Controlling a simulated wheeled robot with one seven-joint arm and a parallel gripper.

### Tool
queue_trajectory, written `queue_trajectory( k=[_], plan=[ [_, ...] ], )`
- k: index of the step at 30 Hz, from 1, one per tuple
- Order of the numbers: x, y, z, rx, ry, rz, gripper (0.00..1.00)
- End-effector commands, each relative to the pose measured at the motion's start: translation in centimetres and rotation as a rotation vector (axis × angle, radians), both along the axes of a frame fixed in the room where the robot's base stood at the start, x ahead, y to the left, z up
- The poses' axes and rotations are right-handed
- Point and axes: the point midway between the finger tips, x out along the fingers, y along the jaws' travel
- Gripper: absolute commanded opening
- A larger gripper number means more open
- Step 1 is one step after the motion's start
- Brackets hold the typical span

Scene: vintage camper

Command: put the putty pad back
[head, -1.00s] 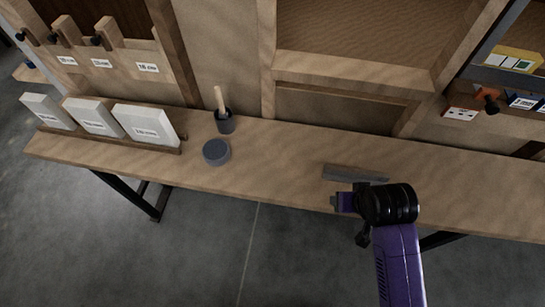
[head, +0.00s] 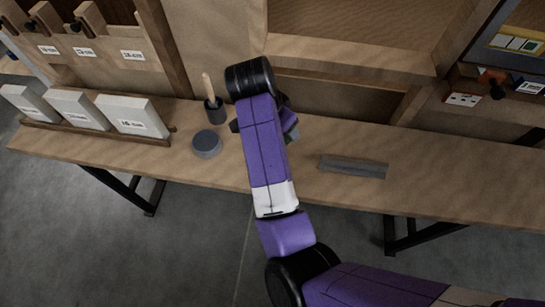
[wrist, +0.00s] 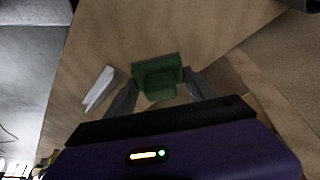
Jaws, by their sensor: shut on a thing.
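My gripper (wrist: 160,88) is shut on a green block-like piece, which looks like the putty pad (wrist: 158,72), in the wrist view. The piece has a wide upper part and a smaller rounded part between the fingers.
A grey bar (head: 352,167) lies on the bench to the right. A round grey tin (head: 207,144) and a dark cup (head: 214,112) with a wooden handle stand left of my arm. Labelled white blocks (head: 136,117) stand at far left. The bench's right part is clear.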

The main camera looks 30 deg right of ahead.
Motion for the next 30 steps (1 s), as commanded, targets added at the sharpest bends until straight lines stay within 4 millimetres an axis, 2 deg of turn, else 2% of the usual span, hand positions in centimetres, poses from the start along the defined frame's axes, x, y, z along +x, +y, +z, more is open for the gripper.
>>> queue_trajectory(
  k=[3,9,15,18,20,23,30],
  plan=[
    [0.6,0.7,2.2,0.01,-0.002,-0.254,0.19],
    [0.4,1.8,6.4,0.008,0.0,-0.649,0.19],
    [-0.1,2.8,9.6,0.003,0.0,-0.885,0.19],
    [-0.3,2.9,10.2,0.0,0.001,-0.937,0.19],
    [-0.3,3.0,10.0,-0.003,0.002,-0.951,0.19],
    [-0.4,2.9,8.5,-0.008,0.003,-0.957,0.19],
    [-0.4,2.8,2.6,-0.008,0.002,-0.953,0.19]
  ],
)
